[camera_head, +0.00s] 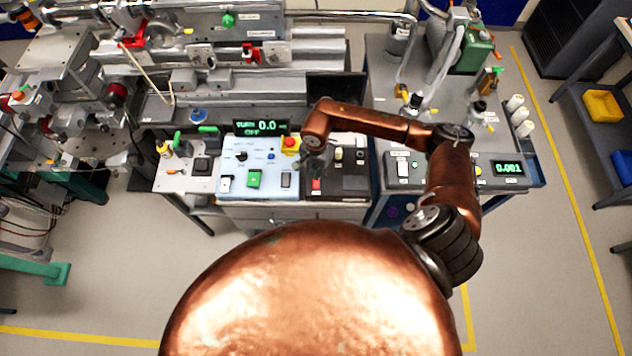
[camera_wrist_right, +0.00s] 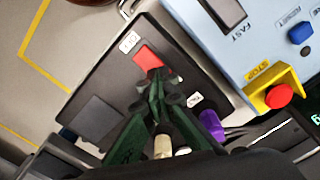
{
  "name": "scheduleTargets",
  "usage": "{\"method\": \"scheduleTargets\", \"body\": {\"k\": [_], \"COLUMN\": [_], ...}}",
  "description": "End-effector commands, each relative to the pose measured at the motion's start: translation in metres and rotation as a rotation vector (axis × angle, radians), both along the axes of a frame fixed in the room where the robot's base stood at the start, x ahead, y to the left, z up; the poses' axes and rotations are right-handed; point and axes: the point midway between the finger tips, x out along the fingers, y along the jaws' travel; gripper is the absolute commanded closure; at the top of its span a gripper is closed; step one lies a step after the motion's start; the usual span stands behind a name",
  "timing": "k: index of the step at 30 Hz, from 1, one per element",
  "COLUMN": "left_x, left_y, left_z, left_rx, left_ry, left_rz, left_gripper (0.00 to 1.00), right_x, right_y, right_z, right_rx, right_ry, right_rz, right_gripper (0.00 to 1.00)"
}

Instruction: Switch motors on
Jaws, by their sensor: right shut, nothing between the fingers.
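A red rocker switch (camera_wrist_right: 148,57) is set in a black control box (camera_wrist_right: 105,75); the switch also shows in the head view (camera_head: 316,186). Small white labels lie beside it, too small to read surely. My right gripper (camera_wrist_right: 160,88) is shut and empty, its tips over the box close to the red switch. I cannot tell whether they touch it. In the head view the right gripper (camera_head: 318,160) hangs over the box's left part. The display (camera_head: 262,128) reads 0.0 with OFF below. My left gripper is not in view.
A light blue panel (camera_head: 235,183) adjoins the box on the left, with a green button (camera_head: 254,179) and a red stop button (camera_head: 291,143) on a yellow guard. A purple knob (camera_wrist_right: 211,124) stands near the fingers. Another display (camera_head: 509,168) is at the right.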

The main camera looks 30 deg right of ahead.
Motion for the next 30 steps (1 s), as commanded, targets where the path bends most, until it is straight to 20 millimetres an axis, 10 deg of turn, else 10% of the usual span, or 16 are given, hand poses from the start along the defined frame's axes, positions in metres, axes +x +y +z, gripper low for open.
{"method": "scheduleTargets", "body": {"k": [30], "left_x": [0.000], "left_y": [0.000], "left_z": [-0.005], "left_rx": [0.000], "left_ry": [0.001], "left_rz": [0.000], "left_gripper": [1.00], "right_x": [0.000], "right_y": [0.000], "right_z": [-0.001], "right_rx": [0.000], "right_ry": [-0.001], "right_rz": [0.000], "right_gripper": [1.00]}}
